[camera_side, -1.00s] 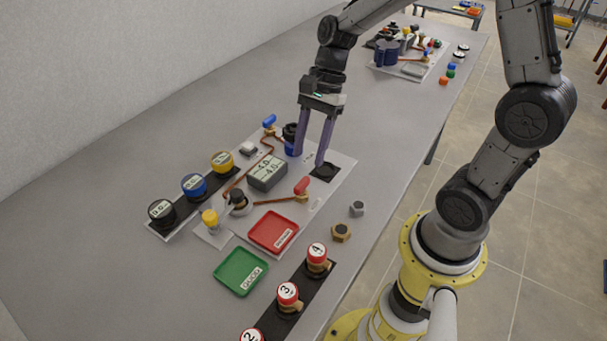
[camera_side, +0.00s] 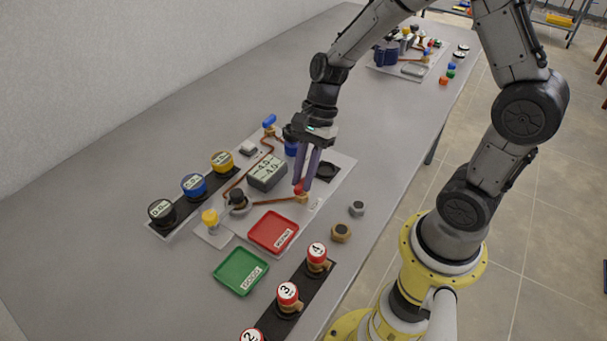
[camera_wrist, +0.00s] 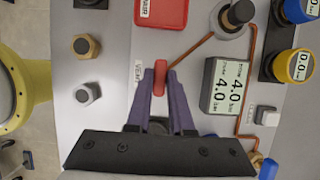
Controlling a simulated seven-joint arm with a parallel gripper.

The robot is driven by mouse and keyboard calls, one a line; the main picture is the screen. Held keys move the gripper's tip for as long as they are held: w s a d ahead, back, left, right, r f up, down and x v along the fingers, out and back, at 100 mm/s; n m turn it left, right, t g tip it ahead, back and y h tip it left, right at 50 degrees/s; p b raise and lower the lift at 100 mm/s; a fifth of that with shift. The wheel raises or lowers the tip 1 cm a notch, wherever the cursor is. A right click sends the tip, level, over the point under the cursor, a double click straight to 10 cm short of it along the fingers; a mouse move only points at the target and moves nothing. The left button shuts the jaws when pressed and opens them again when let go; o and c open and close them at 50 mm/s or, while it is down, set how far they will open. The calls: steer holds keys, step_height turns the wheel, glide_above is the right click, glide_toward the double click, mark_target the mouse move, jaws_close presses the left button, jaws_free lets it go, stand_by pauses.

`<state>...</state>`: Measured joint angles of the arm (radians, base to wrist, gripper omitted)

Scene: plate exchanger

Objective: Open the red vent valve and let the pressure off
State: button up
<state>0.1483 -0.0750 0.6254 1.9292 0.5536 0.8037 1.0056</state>
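The red vent valve handle (camera_wrist: 160,78) sits between the two purple fingertips of my gripper (camera_wrist: 160,76) in the wrist view. In the side view the handle (camera_side: 298,188) is partly hidden by the fingers of my gripper (camera_side: 302,187). The fingers straddle the handle closely, one on each side; whether both touch it cannot be made out. A copper pipe (camera_wrist: 192,50) runs from the valve. The grey pressure display (camera_wrist: 228,84) reads 4.0 on both lines; it also shows in the side view (camera_side: 267,174).
A red tray (camera_side: 273,231) and a green tray (camera_side: 241,271) lie in front of the valve. A brass nut (camera_side: 341,233) and a grey nut (camera_side: 357,208) lie to its right. A blue-handled valve (camera_side: 269,121) and round gauges (camera_side: 194,186) stand to the left.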

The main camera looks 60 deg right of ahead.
jaws_close()
steer(key=shift+n, duration=0.3)
steer(key=n+g, duration=0.1)
steer(key=n, duration=0.2)
steer(key=shift+w+g, duration=0.15)
steer(key=shift+g, duration=0.15)
steer(key=n+g+h, duration=0.1)
steer(key=n, duration=0.4)
steer(key=shift+w+a, duration=0.1)
steer(key=n, duration=0.2)
steer(key=n+g+h, duration=0.1)
steer(key=n, duration=0.1)
steer(key=shift+a+n+h, duration=0.1)
steer(key=shift+n+h, duration=0.2)
steer(key=n+h, duration=0.1)
steer(key=n, duration=0.3)
steer(key=shift+w+a+r+n+g+h, duration=0.1)
steer(key=shift+n+g+h, duration=0.2)
steer(key=shift+g+h, duration=0.1)
steer(key=o, duration=0.6)
jaws_free()
